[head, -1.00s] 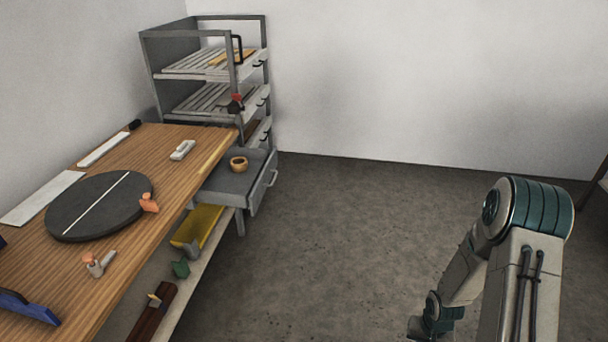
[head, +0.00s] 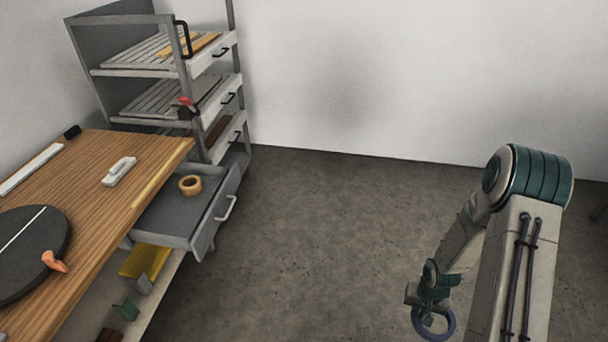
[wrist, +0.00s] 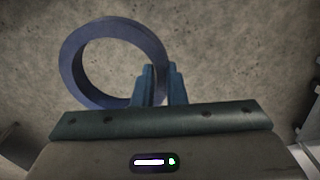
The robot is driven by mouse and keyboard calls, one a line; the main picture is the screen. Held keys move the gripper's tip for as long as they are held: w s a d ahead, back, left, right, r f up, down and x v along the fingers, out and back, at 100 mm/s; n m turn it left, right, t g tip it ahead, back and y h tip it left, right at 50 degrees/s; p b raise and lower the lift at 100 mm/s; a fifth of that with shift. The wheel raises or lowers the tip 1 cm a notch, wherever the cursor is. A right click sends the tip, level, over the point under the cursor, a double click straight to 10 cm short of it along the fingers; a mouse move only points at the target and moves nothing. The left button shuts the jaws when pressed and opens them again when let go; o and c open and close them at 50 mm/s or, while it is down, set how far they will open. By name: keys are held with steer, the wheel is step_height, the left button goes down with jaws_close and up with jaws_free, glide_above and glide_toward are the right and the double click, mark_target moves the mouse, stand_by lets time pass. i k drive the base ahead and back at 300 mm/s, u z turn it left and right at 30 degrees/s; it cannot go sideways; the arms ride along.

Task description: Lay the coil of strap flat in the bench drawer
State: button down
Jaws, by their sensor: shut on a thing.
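The coil of strap, a blue-purple ring, is at the end of my arm in the head view (head: 446,333), above the floor. It also shows in the wrist view (wrist: 78,72). My gripper (wrist: 158,75) is shut on the coil's right side in the wrist view, with the ring extending to the left of the fingers. The bench drawer (head: 170,225) is pulled out from the end of the wooden bench. A tan tape roll (head: 190,185) sits inside it, toward the back. My gripper is well to the right of the drawer.
The wooden bench (head: 75,215) holds a dark round turntable (head: 25,262) and a small white block (head: 119,171). A shelf rack (head: 110,72) stands behind the drawer. A yellow bin (head: 146,262) sits on the lower shelf. Open floor (head: 310,235) lies between drawer and arm.

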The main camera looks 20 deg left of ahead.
mark_target(170, 223)
steer(key=i, duration=1.35)
steer(key=u, duration=2.3)
